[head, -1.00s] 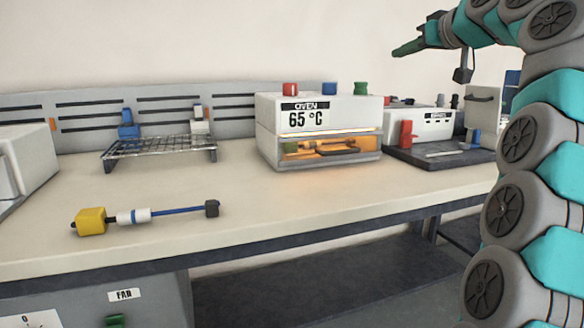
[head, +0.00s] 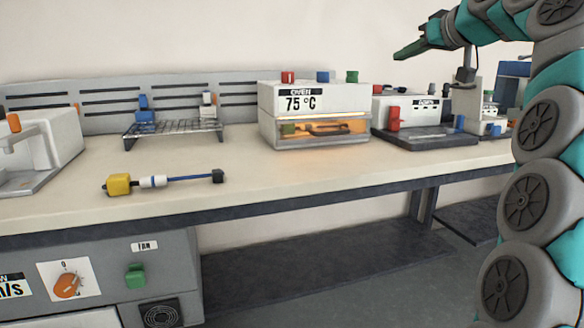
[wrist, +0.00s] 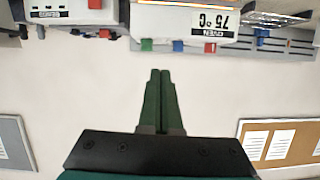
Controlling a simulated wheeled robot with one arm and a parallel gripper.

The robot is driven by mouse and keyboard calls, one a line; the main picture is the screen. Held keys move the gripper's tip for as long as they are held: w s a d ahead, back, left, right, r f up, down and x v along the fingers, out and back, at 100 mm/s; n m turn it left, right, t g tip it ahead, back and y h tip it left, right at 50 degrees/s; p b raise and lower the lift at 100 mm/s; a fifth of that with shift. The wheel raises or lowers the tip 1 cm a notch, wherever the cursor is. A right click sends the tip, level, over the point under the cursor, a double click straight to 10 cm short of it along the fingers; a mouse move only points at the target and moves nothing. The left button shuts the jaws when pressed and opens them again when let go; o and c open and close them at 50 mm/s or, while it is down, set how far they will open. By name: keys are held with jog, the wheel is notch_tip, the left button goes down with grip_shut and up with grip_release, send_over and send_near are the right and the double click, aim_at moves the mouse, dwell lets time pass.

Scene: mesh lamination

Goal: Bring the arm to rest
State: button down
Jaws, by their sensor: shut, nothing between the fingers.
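My gripper (head: 408,50) is at the upper right of the head view, raised in front of the wall and above the bench. Its green fingers point left. In the wrist view my gripper (wrist: 158,76) shows its two fingers side by side, closed, with nothing held. The wrist view is upside down, with the oven (wrist: 190,20) at its top edge. My teal and grey arm fills the right side of the head view.
The oven (head: 314,101) reads 75 °C and glows inside. A wire rack (head: 172,129) and a yellow-ended tool (head: 119,184) are on the bench (head: 270,179). A grey machine (head: 408,109) stands right of the oven. The bench's front middle is clear.

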jog(key=s+a+f+m+g+h+p, duration=0.1)
jog(key=s+a+f+g, duration=0.45)
jog(key=f, duration=0.55)
jog(key=s+a+f+g+p, duration=0.1)
jog(key=s+a+f+g, duration=0.1)
jog(key=s+a+f, duration=0.8)
jog(key=s+d+f+m+g+h+p, duration=0.1)
jog(key=s+d+f+g+h, duration=0.1)
jog(key=s+f, duration=1.1)
jog(key=s+d+f+m+g+h+p, duration=0.1)
jog(key=s+d+f+g, duration=0.3)
jog(key=s+f, duration=0.9)
jog(key=s+g+h, duration=0.1)
jog(key=s+g, duration=0.1)
jog(key=s, duration=0.3)
jog(key=shift+s+d+p, duration=0.3)
jog(key=shift+d, duration=0.05)
